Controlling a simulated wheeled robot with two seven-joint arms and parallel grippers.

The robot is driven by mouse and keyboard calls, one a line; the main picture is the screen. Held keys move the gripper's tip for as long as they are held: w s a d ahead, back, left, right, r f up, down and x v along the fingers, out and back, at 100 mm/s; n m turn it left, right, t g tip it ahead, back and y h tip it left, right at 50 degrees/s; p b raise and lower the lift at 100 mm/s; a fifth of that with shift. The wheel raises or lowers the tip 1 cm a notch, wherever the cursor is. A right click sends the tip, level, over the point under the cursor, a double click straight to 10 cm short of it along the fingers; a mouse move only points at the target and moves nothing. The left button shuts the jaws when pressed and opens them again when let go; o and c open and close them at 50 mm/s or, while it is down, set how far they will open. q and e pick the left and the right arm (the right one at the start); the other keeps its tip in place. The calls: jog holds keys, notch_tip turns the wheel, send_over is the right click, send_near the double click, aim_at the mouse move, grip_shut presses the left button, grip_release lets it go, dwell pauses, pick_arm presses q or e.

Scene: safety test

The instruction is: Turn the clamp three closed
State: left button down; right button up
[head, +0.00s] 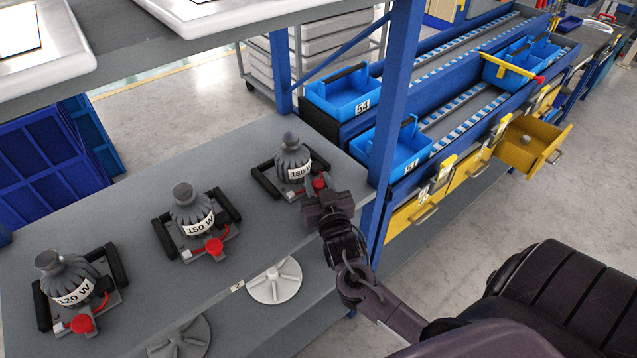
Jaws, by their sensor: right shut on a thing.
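Three grey clamp fixtures stand in a row on the grey bench, each holding a dark ribbed bulb-like part with a white label. The right one, the third clamp (292,163), is labelled 180 W and has a red knob (319,184) at its front right. My right gripper (317,194) is at that red knob, shut on it; its fingers partly hide the front of the fixture. The middle clamp (193,212) reads 150 W and the left clamp (68,283) reads 120 W. Their red knobs point to the front. My left gripper is not in view.
A blue post (393,110) rises just right of the third clamp. Beyond it is a blue rack with blue bins (343,94) and an open yellow drawer (530,150). White spoked discs (274,283) sit below the bench front.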

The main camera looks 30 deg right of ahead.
aim_at(320, 189)
jog(key=o, duration=0.9)
jog(key=shift+o, duration=0.2)
jog(key=b+v, duration=0.1)
jog(key=v, duration=0.6)
jog(key=shift+b, duration=0.3)
jog(key=shift+s+a, duration=0.15)
jog(key=shift+s, duration=0.25)
